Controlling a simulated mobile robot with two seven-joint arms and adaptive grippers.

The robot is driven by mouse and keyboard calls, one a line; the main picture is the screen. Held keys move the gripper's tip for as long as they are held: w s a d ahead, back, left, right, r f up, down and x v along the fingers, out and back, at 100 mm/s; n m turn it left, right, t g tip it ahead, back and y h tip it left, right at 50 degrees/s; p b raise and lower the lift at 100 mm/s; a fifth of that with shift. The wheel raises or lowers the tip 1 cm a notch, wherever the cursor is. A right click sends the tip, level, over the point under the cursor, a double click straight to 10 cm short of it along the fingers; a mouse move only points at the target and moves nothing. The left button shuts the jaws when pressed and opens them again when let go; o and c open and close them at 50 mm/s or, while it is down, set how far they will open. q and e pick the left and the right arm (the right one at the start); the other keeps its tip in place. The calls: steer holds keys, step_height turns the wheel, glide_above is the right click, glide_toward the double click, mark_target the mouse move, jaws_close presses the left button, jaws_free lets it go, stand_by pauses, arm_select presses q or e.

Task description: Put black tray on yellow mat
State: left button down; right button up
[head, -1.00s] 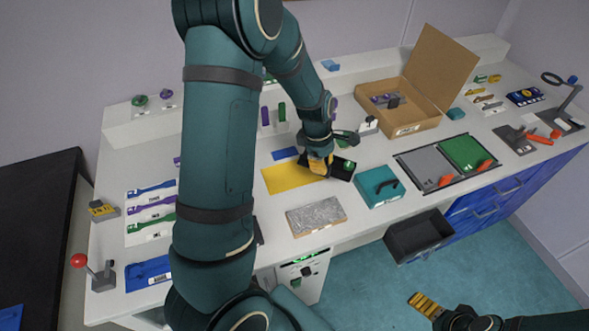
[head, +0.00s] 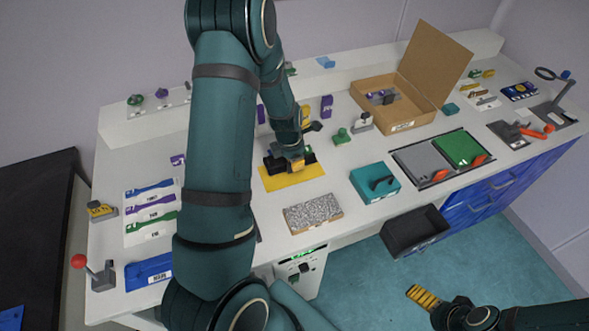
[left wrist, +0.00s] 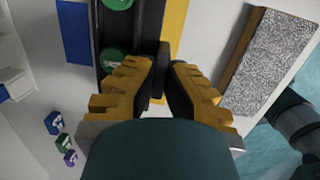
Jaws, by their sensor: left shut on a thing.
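The yellow mat (head: 292,183) lies flat on the bench, and a strip of it shows in the left wrist view (left wrist: 176,25). The black tray (head: 309,158) is over the back part of the mat, partly hidden by my left gripper (head: 290,160). I cannot tell whether the tray rests on the mat or is just above it. In the left wrist view, the tray (left wrist: 111,38) holds green round pieces, and my left gripper (left wrist: 159,85) is shut on its near wall. My right gripper (head: 423,298) is low at the right, away from the bench; its jaw gap is unclear.
A speckled grey block (head: 313,213) lies in front of the mat. A teal box (head: 375,184) stands to its right. A green knobbed piece (head: 342,136) and an open cardboard box (head: 405,125) are behind. Bare bench separates mat and teal box.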

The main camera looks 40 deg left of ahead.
arm_select(q)
step_height(320, 180, down, 3)
steer(key=shift+f, duration=0.3)
steer(key=shift+f+b, duration=0.15)
steer(key=shift+b, duration=0.15)
steer(key=c, duration=1.1)
jaws_free()
steer(key=shift+c, duration=0.2)
